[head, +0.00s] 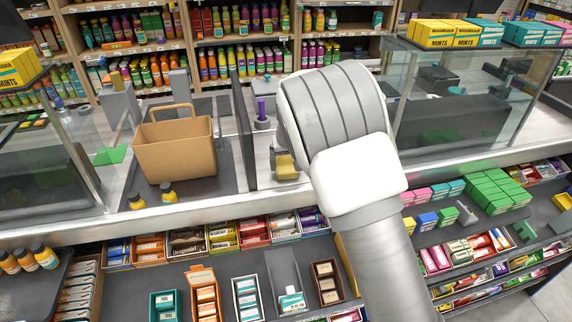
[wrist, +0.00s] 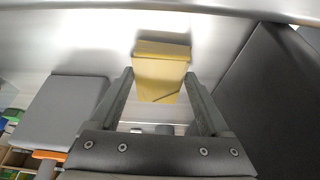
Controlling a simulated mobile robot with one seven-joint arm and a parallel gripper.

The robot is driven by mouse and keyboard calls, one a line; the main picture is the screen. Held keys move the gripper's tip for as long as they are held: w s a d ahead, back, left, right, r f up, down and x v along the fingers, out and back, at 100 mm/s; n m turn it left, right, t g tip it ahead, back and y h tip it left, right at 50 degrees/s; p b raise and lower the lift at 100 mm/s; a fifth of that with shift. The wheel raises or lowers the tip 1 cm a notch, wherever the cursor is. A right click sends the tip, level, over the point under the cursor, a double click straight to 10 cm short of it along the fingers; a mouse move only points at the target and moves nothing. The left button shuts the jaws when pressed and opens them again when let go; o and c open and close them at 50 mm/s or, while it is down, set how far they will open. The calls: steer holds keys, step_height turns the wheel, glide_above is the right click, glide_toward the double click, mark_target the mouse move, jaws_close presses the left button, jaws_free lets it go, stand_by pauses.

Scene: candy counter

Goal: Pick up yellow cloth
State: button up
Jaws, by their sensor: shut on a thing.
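The yellow cloth (wrist: 161,68) is between the fingertips of my gripper (wrist: 159,77) in the wrist view. It looks like a folded, block-like piece with a crease across its upper part. My gripper is shut on it, with a finger at each side. In the head view the cloth (head: 284,165) shows just left of my white wrist, over the light counter strip beside a dark divider. My arm hides most of the gripper there. I cannot tell whether the cloth still touches the counter.
A brown paper bag (head: 176,147) stands left of the divider (head: 240,125), with small yellow-labelled bottles (head: 168,193) in front. A purple item (head: 261,108) stands behind the cloth. Glass cases (head: 455,95) flank the counter. Candy boxes (head: 205,292) fill the shelves in front.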

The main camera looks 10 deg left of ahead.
mark_target(285, 161)
steer(key=shift+r, duration=0.55)
step_height(285, 161, up, 3)
steer(key=shift+f, duration=0.1)
steer(key=s+d+r, duration=0.6)
steer(key=d, duration=0.4)
steer(key=shift+s+r, duration=0.2)
steer(key=shift+r, duration=0.15)
steer(key=shift+a, duration=0.1)
steer(key=o, duration=0.7)
steer(key=c, duration=0.5)
steer(key=shift+s, duration=0.1)
steer(key=shift+c, duration=0.2)
